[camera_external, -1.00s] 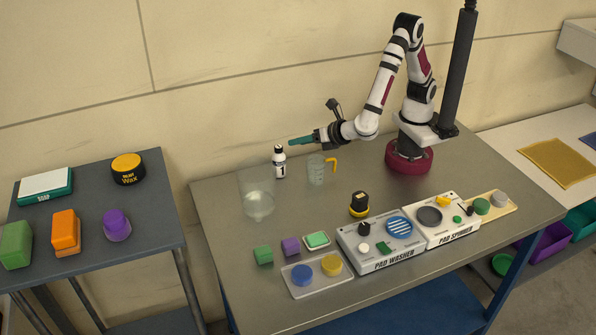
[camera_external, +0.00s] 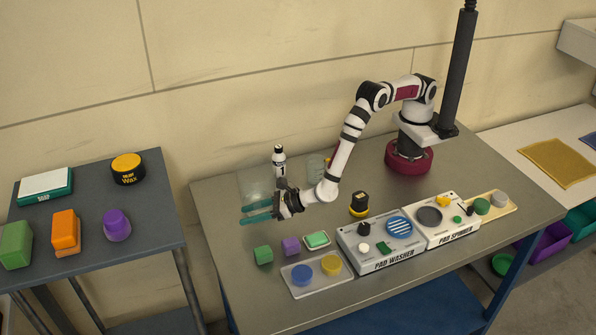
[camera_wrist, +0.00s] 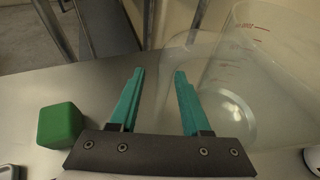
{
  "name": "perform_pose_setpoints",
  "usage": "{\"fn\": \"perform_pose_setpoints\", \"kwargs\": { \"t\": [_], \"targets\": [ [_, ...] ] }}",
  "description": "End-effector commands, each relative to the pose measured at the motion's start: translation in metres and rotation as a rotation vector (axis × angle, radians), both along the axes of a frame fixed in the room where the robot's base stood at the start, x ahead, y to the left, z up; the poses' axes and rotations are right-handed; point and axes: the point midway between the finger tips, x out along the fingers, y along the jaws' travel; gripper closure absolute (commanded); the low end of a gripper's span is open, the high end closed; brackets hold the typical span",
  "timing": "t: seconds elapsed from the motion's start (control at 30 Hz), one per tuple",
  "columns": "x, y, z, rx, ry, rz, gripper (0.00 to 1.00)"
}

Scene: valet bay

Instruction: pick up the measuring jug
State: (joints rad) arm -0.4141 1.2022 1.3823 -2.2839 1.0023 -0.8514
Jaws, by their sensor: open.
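I cannot tell for sure which of the two is the measuring jug. My gripper (camera_external: 244,213) is open and empty, low over the table, its teal fingers (camera_wrist: 159,75) pointing left. Whether a finger touches the vessel is unclear.
A green block (camera_external: 263,254) lies near the gripper and shows at left in the wrist view (camera_wrist: 60,125). A purple block (camera_external: 290,246), a green pad (camera_external: 317,239) and the pad washer (camera_external: 372,247) are nearby. A bottle (camera_external: 279,160) stands behind.

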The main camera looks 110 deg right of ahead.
Motion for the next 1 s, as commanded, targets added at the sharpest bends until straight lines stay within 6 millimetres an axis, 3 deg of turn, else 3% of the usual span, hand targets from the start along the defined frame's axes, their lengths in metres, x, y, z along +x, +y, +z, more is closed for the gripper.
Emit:
{"fn": "perform_pose_setpoints", "kwargs": {
  "t": [0.27, 0.53, 1.0],
  "targets": [
    [0.006, -0.0031, -0.0024, 0.0, 0.0, -0.001, 0.53],
    [0.0057, -0.003, -0.0022, 0.001, 0.0, 0.0, 1.0],
    [0.0056, -0.0028, -0.0021, 0.0, 0.0, -0.001, 1.0]
  ]
}}
